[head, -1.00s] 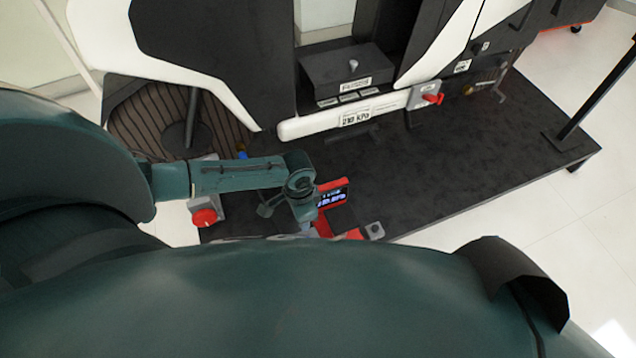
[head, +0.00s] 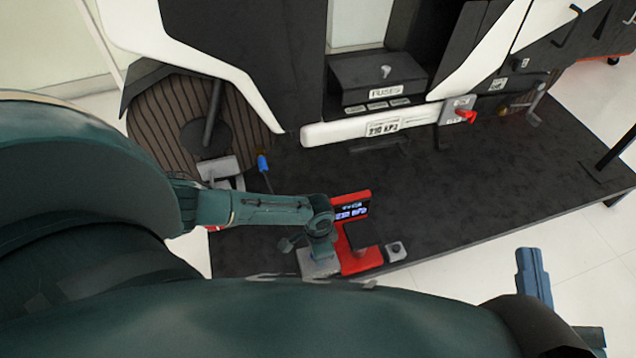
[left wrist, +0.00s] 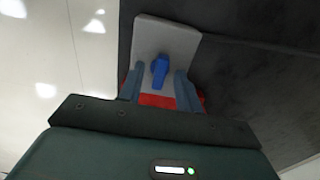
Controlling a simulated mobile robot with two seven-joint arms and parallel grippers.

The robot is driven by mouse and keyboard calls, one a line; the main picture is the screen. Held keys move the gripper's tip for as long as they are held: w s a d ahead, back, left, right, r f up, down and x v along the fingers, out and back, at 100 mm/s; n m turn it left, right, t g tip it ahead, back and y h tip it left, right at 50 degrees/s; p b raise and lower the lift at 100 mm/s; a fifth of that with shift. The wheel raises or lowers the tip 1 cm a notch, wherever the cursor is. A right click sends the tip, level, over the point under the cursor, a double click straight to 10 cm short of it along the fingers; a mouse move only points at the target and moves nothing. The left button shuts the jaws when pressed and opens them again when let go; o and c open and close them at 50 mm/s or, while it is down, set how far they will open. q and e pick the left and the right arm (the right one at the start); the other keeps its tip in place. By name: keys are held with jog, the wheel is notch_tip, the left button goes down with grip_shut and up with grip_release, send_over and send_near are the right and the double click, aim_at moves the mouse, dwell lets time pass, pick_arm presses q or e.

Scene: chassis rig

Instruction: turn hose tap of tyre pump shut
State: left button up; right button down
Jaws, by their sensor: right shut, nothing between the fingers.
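The tyre pump (head: 361,252) is a red unit with a lit display, on the dark platform in the head view. In the left wrist view a blue tap lever (left wrist: 159,72) stands on a light grey plate (left wrist: 168,38), with red behind the gripper's fingers. My left gripper (left wrist: 158,88) is open, its two fingers on either side of the lever; contact cannot be told. In the head view my left wrist hides its fingers and the tap. My right gripper (head: 533,275) is shut and empty, off the platform's front edge at right.
The black platform (head: 480,175) has clear room right of the pump. A small grey block with a dark knob (head: 396,250) sits beside the pump. A blue-handled part (head: 263,165) stands behind my left forearm. A fuse box (head: 375,78) and a red switch (head: 466,116) are at the back.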

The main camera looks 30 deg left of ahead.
pick_arm(q)
grip_shut()
dwell(0.3)
